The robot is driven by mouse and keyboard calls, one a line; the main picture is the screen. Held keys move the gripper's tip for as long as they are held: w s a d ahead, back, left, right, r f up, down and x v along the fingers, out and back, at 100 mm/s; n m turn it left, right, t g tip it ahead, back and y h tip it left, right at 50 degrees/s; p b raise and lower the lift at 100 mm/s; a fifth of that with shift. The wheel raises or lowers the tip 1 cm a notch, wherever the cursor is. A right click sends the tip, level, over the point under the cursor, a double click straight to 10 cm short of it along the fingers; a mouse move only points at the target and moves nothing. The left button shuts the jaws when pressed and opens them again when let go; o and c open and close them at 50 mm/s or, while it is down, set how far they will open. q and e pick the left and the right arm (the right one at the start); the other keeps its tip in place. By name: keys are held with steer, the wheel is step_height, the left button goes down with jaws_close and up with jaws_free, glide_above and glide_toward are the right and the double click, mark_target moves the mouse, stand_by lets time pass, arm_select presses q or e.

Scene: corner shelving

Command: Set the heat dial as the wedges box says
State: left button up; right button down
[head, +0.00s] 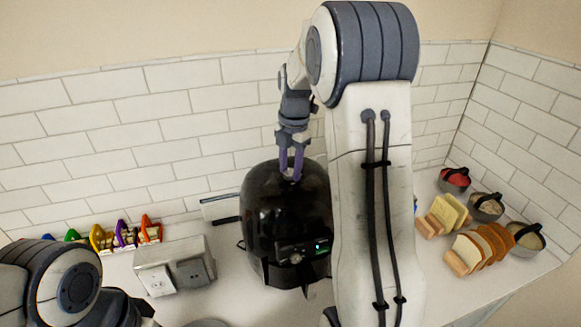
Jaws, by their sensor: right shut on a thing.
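A black rounded cooker (262,215), looking like an air fryer, stands on the counter in the middle. A small green-lit panel (318,246) is on its front. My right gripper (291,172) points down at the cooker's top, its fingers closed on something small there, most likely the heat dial. The dial's mark and setting cannot be read. The wedges box cannot be made out; my right arm hides part of the counter. Of my left arm, only links show at the lower left; its fingers are not in view.
A grey double socket block (170,255) stands left of the cooker. Colourful clip-like items (125,235) line the back left. Bread slices in racks (480,248) and several dark-handled bowls (487,205) stand at the right. Tiled walls close off the back and right.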

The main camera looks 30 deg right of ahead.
steer(key=m, duration=0.8)
steer(key=shift+w+m+h, duration=0.1)
steer(key=shift+m+h, duration=0.2)
steer(key=shift+m, duration=0.1)
steer(key=m, duration=0.4)
steer(key=shift+m, duration=0.3)
steer(key=m+p, duration=0.1)
steer(key=m, duration=0.3)
steer(key=shift+w+m+g, duration=0.1)
steer(key=shift+m+g, duration=0.2)
steer(key=m, duration=0.9)
steer(key=shift+g+p, duration=0.3)
steer(key=shift+p, duration=0.1)
steer(key=m, duration=0.4)
steer(key=shift+m, duration=0.3)
steer(key=shift+d+m, duration=0.1)
steer(key=shift+m, duration=1.8)
steer(key=shift+p, duration=0.3)
